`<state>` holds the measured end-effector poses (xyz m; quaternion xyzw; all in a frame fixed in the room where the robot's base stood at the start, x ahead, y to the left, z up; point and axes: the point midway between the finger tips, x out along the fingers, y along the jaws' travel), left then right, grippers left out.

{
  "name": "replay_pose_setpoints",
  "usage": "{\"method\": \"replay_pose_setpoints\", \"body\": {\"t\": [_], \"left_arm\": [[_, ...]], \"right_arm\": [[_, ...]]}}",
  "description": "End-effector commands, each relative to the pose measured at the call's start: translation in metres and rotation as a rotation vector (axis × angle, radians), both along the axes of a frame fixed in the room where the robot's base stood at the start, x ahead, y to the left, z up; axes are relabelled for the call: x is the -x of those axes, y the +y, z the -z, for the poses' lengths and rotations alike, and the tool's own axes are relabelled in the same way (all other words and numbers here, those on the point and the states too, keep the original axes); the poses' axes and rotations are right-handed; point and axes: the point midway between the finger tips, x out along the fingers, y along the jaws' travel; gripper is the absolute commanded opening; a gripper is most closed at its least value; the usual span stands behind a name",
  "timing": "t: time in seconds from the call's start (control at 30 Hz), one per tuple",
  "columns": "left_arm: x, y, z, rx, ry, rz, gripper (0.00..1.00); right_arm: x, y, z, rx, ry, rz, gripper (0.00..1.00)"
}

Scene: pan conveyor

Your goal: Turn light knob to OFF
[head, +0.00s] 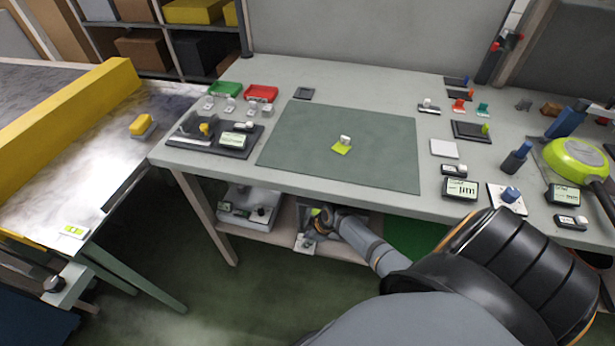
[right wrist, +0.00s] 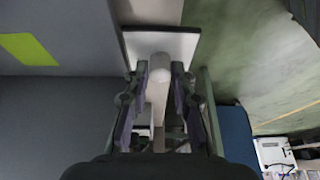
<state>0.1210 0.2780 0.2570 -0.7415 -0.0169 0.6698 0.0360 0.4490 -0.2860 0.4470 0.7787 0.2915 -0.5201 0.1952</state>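The knob that my right gripper is at stands on a small white plate (head: 305,243) at the front of the low shelf under the workbench; I take it for the light knob. In the right wrist view the pale, rounded knob (right wrist: 160,72) sits between the fingertips, with its white plate (right wrist: 185,45) behind it. My right gripper (right wrist: 160,85) has a finger close against each side of the knob, with no clear gap. In the head view my right gripper (head: 318,222) is partly hidden by the arm. The knob's marks are unreadable. My left gripper is not in view.
The workbench (head: 340,84) lies above the shelf, and its front edge is just over my right arm. A grey device (head: 250,205) stands on the shelf to the left. Another knob, blue on a white plate (head: 497,205), is on the bench top.

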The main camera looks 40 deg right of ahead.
Motion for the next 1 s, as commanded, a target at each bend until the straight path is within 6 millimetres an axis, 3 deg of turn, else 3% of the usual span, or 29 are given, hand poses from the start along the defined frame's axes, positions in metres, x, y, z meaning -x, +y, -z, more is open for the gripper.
{"method": "replay_pose_setpoints", "body": {"t": [0.03, 0.13, 0.47, 0.8, 1.0], "left_arm": [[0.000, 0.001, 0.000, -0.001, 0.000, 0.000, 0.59], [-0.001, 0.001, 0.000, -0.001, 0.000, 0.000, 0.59], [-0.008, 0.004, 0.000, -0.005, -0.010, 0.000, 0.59], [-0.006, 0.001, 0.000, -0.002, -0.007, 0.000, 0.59], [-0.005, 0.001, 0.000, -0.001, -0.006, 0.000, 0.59]], "right_arm": [[0.000, 0.000, 0.000, 0.000, 0.000, 0.000, 0.33], [0.000, 0.000, 0.000, 0.000, 0.000, 0.000, 0.46], [0.001, -0.001, -0.002, 0.001, -0.001, 0.000, 0.46], [0.017, -0.015, -0.053, 0.003, -0.001, -0.002, 0.46], [0.022, -0.019, -0.069, 0.001, 0.001, 0.000, 0.46]]}}
